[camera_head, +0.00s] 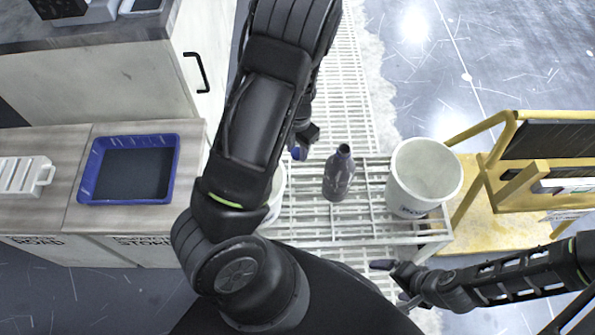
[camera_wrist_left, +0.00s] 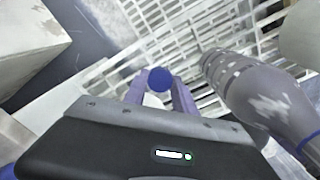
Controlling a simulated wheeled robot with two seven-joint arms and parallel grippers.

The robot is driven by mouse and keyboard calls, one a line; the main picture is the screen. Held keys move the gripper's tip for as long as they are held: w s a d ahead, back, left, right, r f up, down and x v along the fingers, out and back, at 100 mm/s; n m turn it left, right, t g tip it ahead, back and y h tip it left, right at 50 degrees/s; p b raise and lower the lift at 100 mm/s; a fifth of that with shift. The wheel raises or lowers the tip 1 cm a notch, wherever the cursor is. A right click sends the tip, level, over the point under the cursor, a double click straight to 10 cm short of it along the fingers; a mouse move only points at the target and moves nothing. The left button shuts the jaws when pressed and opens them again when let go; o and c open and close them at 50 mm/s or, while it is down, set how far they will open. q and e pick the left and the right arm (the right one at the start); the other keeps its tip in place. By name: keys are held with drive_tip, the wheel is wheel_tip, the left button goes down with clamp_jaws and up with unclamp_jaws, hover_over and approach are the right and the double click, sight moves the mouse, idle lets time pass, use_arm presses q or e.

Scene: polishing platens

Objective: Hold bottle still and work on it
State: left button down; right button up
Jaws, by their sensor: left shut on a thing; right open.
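My left gripper (camera_wrist_left: 158,92) is shut on a small round blue cap (camera_wrist_left: 160,79). In the head view this cap (camera_head: 297,153) shows just left of the bottle's top; the left fingers are mostly hidden by my arm. My right gripper (camera_head: 392,284) is open and empty, in front of the rack at lower right.
A white bucket (camera_head: 405,200) stands right of the bottle. A second white container (camera_head: 276,190) is partly hidden behind my left arm. A yellow cart (camera_head: 480,185) is at right. A blue tray (camera_head: 170,175) lies on the left counter. Bare slats (camera_head: 310,215) surround the bottle.

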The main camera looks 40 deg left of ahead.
use_arm(q)
drive_tip(key=b, duration=0.3)
hover_over(297, 172)
drive_tip(key=shift+f, duration=3.1)
drive_tip(key=shift+f+b, duration=0.55)
drive_tip(key=shift+f, duration=1.35)
drive_tip(key=shift+f, duration=0.15)
drive_tip(key=c, duration=1)
unclamp_jaws()
